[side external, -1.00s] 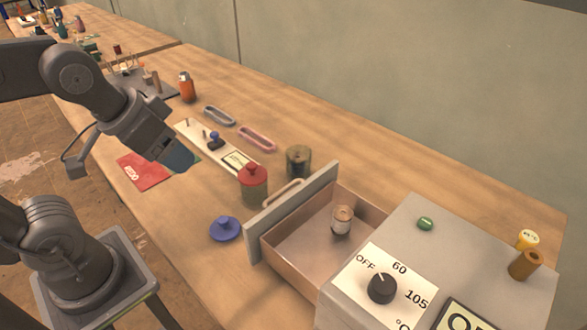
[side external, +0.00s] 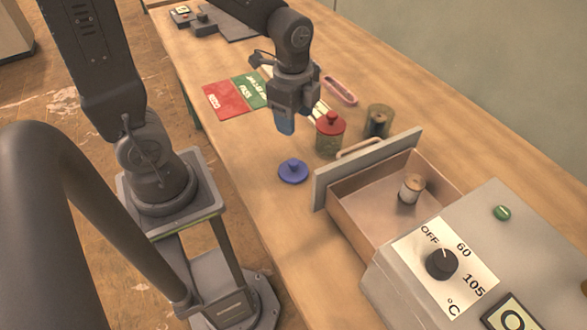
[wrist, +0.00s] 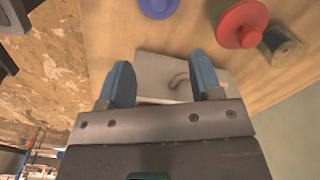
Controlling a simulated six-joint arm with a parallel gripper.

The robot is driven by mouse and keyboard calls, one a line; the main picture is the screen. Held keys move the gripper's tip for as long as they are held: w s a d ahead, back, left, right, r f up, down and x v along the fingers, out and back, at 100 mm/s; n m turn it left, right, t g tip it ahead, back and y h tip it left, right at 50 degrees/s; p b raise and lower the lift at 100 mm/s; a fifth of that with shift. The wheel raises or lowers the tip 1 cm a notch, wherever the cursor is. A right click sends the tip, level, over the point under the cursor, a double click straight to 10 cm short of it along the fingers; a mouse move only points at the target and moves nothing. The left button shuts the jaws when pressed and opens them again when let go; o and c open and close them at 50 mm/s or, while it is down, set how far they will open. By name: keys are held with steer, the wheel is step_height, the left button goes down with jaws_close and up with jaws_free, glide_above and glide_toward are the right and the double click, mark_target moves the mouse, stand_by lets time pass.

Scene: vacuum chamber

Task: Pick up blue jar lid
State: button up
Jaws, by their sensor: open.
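The blue jar lid (side external: 293,171) lies flat on the wooden table, knob up, left of the open drawer front. It also shows at the top edge of the wrist view (wrist: 158,6), partly cut off. My gripper (side external: 284,124) is above the table, behind the lid in the side view and apart from it. In the wrist view its two blue fingers (wrist: 160,86) are spread with nothing between them.
A jar with a red lid (side external: 330,132) stands close right of my gripper, and an open jar (side external: 378,121) beyond it. The drawer (side external: 372,196) is pulled out and holds a small jar (side external: 411,188). Red and green cards (side external: 230,98) lie at the left.

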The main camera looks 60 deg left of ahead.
mark_target(294, 161)
steer(key=shift+m, duration=0.6)
step_height(294, 161, down, 10)
steer(key=shift+w+a+r, duration=0.1)
steer(key=shift+w+a, duration=0.05)
steer(key=f, duration=0.4)
steer(key=shift+a, duration=0.35)
steer(key=shift+f, duration=0.65)
steer(key=c, duration=1)
steer(key=shift+r, duration=0.2)
